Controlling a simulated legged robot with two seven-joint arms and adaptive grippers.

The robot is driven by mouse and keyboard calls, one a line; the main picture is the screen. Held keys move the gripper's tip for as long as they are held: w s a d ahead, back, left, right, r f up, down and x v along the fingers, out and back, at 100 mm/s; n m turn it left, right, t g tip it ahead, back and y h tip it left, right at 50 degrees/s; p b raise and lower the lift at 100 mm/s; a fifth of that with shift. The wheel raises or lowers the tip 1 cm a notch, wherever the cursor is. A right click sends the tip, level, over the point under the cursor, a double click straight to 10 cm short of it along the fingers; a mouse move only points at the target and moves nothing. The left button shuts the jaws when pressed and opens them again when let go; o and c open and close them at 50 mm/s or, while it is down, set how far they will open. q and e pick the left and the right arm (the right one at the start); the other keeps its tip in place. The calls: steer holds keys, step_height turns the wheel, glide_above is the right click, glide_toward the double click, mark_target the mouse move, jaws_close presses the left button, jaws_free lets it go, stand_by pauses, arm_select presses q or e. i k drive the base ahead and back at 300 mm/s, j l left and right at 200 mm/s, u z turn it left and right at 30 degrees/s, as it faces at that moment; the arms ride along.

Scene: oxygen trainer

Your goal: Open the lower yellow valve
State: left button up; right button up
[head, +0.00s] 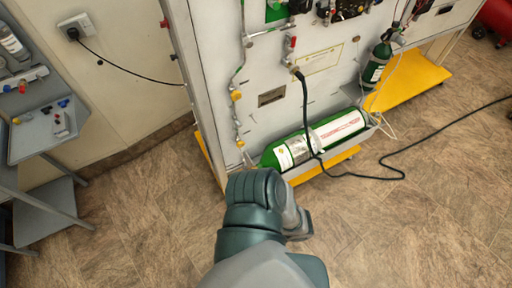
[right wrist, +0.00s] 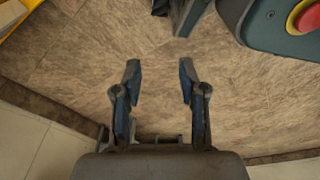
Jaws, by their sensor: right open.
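The lower yellow valve (head: 240,143) is a small yellow fitting on the thin pipe along the left edge of the white trainer panel (head: 270,80), in the head view. Another yellow valve (head: 236,95) sits above it on the same pipe. One of my arms reaches up from the bottom middle, its bent part below the lower valve and apart from it in the picture. My right gripper (right wrist: 160,70) is open and empty in the right wrist view, with bare floor behind its fingers. Neither yellow valve shows in that view. My left gripper is not in view.
A large green cylinder (head: 318,140) lies along the panel's foot, and a smaller one (head: 377,64) stands to the right on a yellow base (head: 415,78). A black hose (head: 400,160) crosses the floor. A grey shelf cart (head: 45,145) stands left. The front floor is clear.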

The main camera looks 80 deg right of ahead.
mark_target(241, 144)
steer(key=i+z, duration=0.1)
steer(key=z, duration=0.35)
steer(key=i+z, duration=0.15)
steer(key=z, duration=0.3)
steer(key=i+j+z, duration=0.1)
steer(key=z, duration=0.4)
steer(key=i+j+z, duration=0.1)
steer(key=z, duration=0.35)
steer(key=j+z, duration=0.1)
steer(key=z, duration=0.35)
steer(key=i+j, duration=0.05)
